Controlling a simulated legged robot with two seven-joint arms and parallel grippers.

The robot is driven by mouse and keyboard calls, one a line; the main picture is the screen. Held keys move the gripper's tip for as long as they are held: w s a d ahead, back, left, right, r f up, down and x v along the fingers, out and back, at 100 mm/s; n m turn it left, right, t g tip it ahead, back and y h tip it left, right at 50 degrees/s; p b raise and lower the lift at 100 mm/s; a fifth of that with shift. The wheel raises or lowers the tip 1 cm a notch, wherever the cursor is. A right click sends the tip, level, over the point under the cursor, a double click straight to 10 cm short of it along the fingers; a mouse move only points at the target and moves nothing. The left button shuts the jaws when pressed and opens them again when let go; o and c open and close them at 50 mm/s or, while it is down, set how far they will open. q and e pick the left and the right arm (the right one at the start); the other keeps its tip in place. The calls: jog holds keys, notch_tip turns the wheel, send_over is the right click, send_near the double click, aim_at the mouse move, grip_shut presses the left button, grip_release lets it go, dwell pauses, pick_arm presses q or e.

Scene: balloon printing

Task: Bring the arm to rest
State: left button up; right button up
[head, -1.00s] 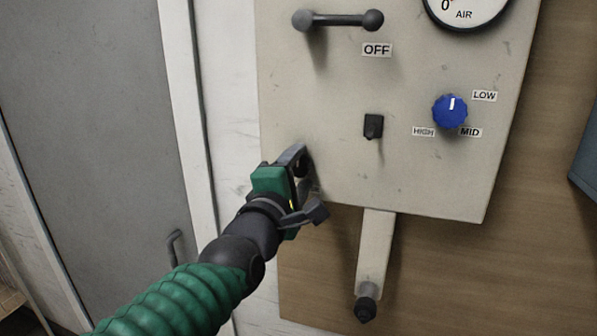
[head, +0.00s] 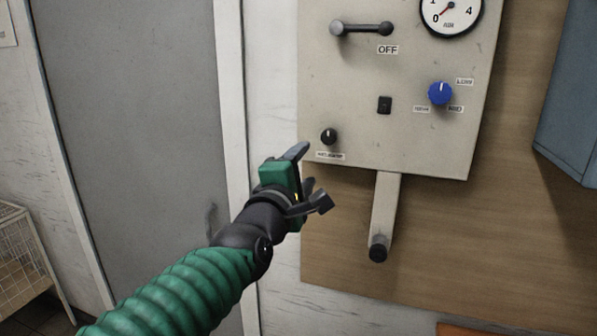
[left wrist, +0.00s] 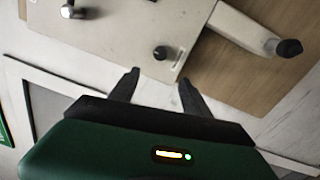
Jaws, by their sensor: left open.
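My left gripper (head: 309,180) is open and empty in the head view, at the end of my green-sleeved arm. It is in front of the lower left corner of the beige control panel (head: 430,140), just below a small black knob (head: 329,137). In the left wrist view the two dark fingers of my left gripper (left wrist: 158,85) are spread apart with nothing between them. The black knob (left wrist: 161,53) shows beyond the fingertips, apart from them. My right gripper is in neither view.
The panel bears a lever (head: 362,29) by an OFF label, a blue dial (head: 440,93), a black switch (head: 384,104) and an air gauge (head: 451,10). A beige arm (head: 386,215) hangs below. A grey door (head: 130,150) and wire rack (head: 25,265) stand left.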

pick_arm(q)
jog(key=s+a+f+m+g+y, duration=0.1)
jog(key=s+a+f+m+g, duration=0.2)
jog(key=f, duration=0.8)
jog(key=s+a+f+m+g+y, duration=0.25)
jog(key=a+f, duration=0.25)
jog(key=f, duration=0.5)
jog(key=s+a+f+m+g+y, duration=0.1)
jog(key=s+a+f+m+g, duration=0.2)
jog(key=f, duration=0.8)
jog(key=s+a+f+m+g, duration=0.3)
jog(key=s+a+f+m, duration=0.1)
jog(key=s+f, duration=0.4)
jog(key=s+a+f+m+g+y, duration=0.1)
jog(key=s+a+f+m+g, duration=0.2)
jog(key=s+f, duration=0.5)
jog(key=shift+s+a+f+m, duration=0.2)
jog(key=shift+s+a+m, duration=0.25)
jog(key=shift+s+a, duration=0.65)
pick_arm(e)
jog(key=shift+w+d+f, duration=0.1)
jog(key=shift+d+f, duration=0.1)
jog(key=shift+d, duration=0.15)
pick_arm(q)
jog(key=shift+d+y, duration=0.1)
jog(key=shift+y, duration=0.15)
